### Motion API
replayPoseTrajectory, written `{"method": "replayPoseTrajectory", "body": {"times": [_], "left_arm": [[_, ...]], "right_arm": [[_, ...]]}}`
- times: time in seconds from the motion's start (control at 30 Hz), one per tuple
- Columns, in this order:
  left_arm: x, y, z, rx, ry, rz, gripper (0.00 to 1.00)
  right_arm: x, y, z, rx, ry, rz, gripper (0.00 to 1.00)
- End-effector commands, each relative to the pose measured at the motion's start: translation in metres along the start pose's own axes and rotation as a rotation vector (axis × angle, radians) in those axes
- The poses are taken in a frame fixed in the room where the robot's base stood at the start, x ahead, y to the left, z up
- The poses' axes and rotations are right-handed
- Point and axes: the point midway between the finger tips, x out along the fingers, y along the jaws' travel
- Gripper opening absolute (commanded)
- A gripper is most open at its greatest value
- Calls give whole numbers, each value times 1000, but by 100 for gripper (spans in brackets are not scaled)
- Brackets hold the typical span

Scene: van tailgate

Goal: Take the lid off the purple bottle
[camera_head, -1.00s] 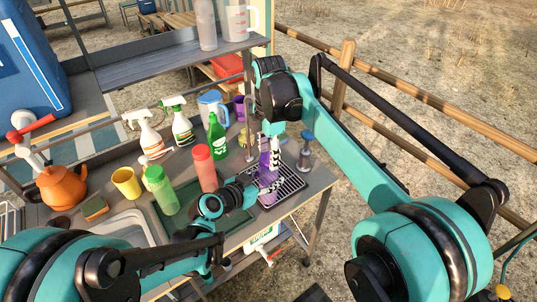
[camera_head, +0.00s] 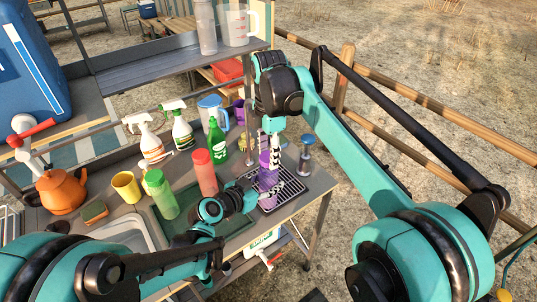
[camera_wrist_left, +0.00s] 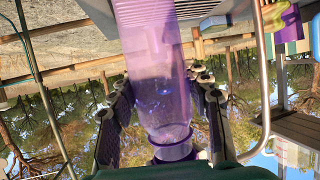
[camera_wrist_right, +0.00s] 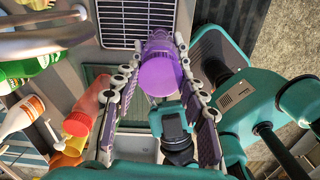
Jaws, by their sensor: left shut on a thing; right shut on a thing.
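The purple bottle (camera_head: 268,176) is upright above the black wire rack (camera_head: 291,189). My left gripper (camera_head: 257,187) is shut on its body from the side; in the left wrist view the translucent bottle (camera_wrist_left: 152,65) runs between the two fingers (camera_wrist_left: 160,100). My right gripper (camera_head: 270,146) points down over the bottle's top. In the right wrist view the round purple lid (camera_wrist_right: 160,76) is between the fingers (camera_wrist_right: 160,88), which are shut on it, with the bottle behind. Whether a gap separates lid and bottle I cannot tell.
A green bottle (camera_head: 217,138), a red bottle (camera_head: 204,172), a green-capped bottle (camera_head: 161,194) and a yellow cup (camera_head: 126,186) stand to the left. The sink (camera_head: 128,232) is at the front left.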

Motion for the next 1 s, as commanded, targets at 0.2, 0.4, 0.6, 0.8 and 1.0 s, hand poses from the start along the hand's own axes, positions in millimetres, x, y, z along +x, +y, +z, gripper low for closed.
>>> {"method": "replayPoseTrajectory", "body": {"times": [0.2, 0.4, 0.6, 0.8, 1.0], "left_arm": [[0, 0, 0, 0, 0, 0, 0], [0, 0, 0, 0, 0, 0, 0], [0, 0, 0, 0, 0, 0, 0], [0, 0, 0, 0, 0, 0, 53], [0, 0, 0, 0, 0, 0, 72]], "right_arm": [[-2, 0, 0, 0, 0, 0, 8], [-26, 0, 0, 0, 0, 0, 8], [-40, 0, 0, 0, 0, 0, 8], [-40, 0, 0, 0, 0, 0, 8], [-40, 0, 0, 0, 0, 0, 8]]}}
